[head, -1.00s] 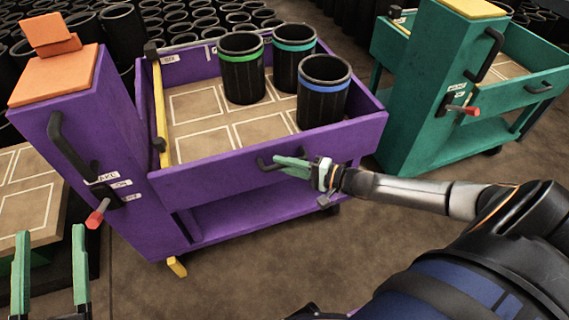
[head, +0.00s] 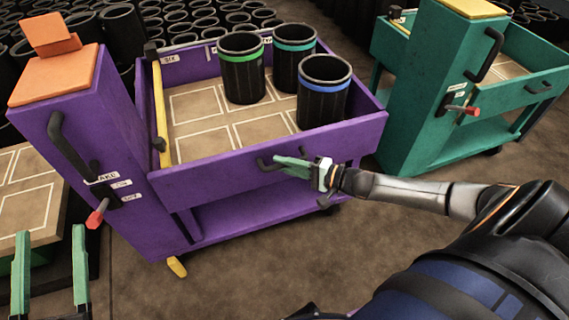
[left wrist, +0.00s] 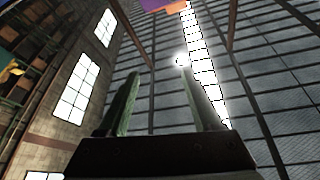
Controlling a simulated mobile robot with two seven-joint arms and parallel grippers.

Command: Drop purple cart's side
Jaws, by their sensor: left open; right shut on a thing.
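The purple cart (head: 230,210) stands in the middle of the head view. Its near side panel (head: 345,135) is up and carries a dark handle (head: 265,163). My right gripper (head: 292,163) is shut on that handle. Three black sleeves stand in the cart's tray: one with a green band (head: 242,75), one with a teal band (head: 293,62) and one with a blue band (head: 323,100). My left gripper (head: 49,260) is open and empty at the lower left, pointing up. Its fingers also show in the left wrist view (left wrist: 160,100), with nothing between them.
A green cart (head: 430,105) stands at the right. A wooden board with white outlines (head: 28,195) lies at the left. Many black sleeves (head: 190,22) stand behind. The purple cart's post has a red-tipped lever (head: 97,214). Bare floor lies in front.

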